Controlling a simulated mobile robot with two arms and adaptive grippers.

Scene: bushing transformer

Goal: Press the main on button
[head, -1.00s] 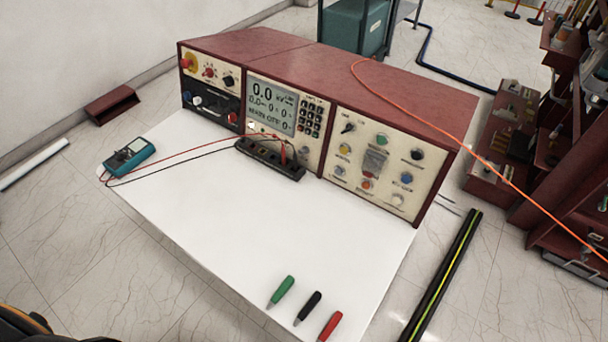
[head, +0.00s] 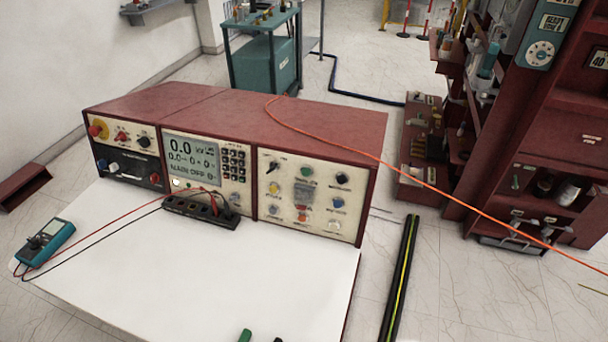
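The red control console (head: 250,112) stands at the back of a white table and has three front panels. The middle panel's display (head: 191,153) shows 0.0 and a line that seems to read MAIN OFF. Neither gripper is in view.
A teal multimeter (head: 45,242) with red and black leads lies on the white table (head: 200,275). A black terminal block (head: 201,211) sits before the console.

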